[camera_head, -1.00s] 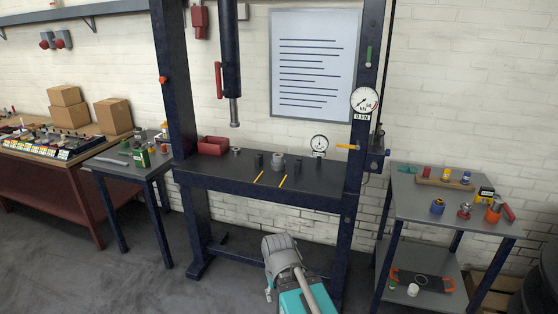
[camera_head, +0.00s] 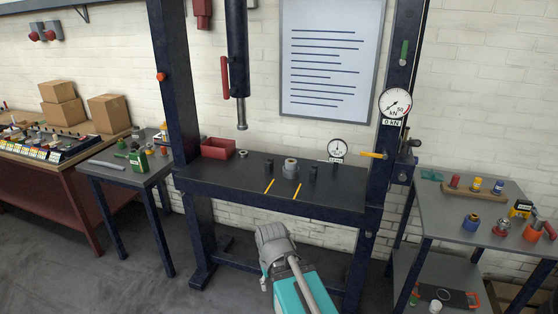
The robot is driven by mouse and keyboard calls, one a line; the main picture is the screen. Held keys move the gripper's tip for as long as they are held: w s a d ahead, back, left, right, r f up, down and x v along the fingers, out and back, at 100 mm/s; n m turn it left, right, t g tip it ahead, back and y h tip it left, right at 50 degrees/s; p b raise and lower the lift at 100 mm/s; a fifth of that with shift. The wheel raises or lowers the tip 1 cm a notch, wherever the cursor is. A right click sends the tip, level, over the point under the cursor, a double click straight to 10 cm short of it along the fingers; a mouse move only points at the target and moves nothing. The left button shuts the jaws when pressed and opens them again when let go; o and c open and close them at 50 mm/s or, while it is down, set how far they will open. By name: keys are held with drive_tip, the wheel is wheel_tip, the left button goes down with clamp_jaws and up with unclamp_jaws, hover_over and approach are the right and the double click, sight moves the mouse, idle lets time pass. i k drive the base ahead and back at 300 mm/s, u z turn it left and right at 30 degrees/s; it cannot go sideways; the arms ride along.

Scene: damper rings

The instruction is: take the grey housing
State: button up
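A grey cylindrical piece (camera_head: 290,168), which looks like the grey housing, stands upright on the dark bed of the press (camera_head: 225,180), between small dark posts. Its top shows a round opening; details are too small to tell. The press ram (camera_head: 241,115) hangs above the bed, to the left of the grey piece and clear of it. My folded arm shows low in the middle, in front of the press and well apart from the grey piece. I cannot make out my gripper's fingers.
A red bin (camera_head: 218,148) and a small metal ring (camera_head: 243,154) lie on the bed's left. Two yellow strips mark the bed's front. A gauge (camera_head: 337,147) stands at its right. Side tables (camera_head: 118,176) and (camera_head: 450,222) with small parts flank the press.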

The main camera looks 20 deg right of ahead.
sight(288, 166)
drive_tip(key=i, duration=1.05)
drive_tip(key=z, duration=0.1)
